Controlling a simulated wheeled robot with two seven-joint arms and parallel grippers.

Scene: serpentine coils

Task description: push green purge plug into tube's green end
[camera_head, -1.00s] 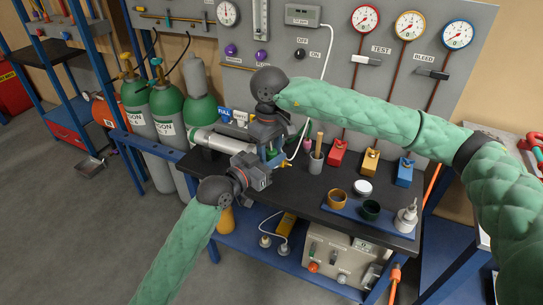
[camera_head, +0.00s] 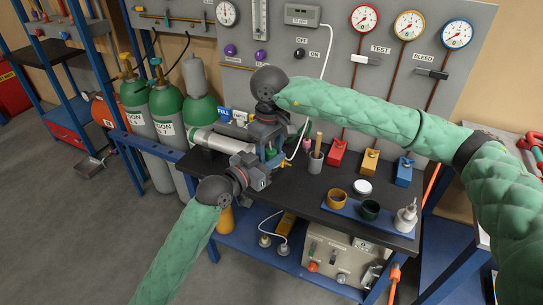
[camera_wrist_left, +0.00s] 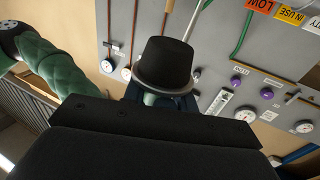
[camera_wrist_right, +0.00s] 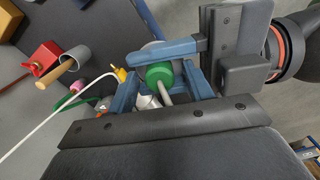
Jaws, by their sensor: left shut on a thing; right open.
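My right gripper (camera_wrist_right: 160,95) has its blue fingers apart in the right wrist view. Between them is a round green piece (camera_wrist_right: 160,73) with a pale rod (camera_wrist_right: 165,92) running from it towards my right palm. My left gripper (camera_head: 268,170) comes in beside it from the lower left and is shut; the green piece appears to be the plug in its grip, though its fingertips are partly covered. In the head view both grippers meet over the bench's left part, right gripper (camera_head: 272,150) above.
The black bench (camera_head: 310,197) carries a wooden-handled grey cup (camera_head: 316,160), red (camera_head: 338,152), yellow and blue blocks, and a blue tray (camera_head: 385,220) with small pots. A white cylinder (camera_head: 215,140) lies left of the grippers. The gauge panel (camera_head: 330,85) stands behind. A white cable hangs close by.

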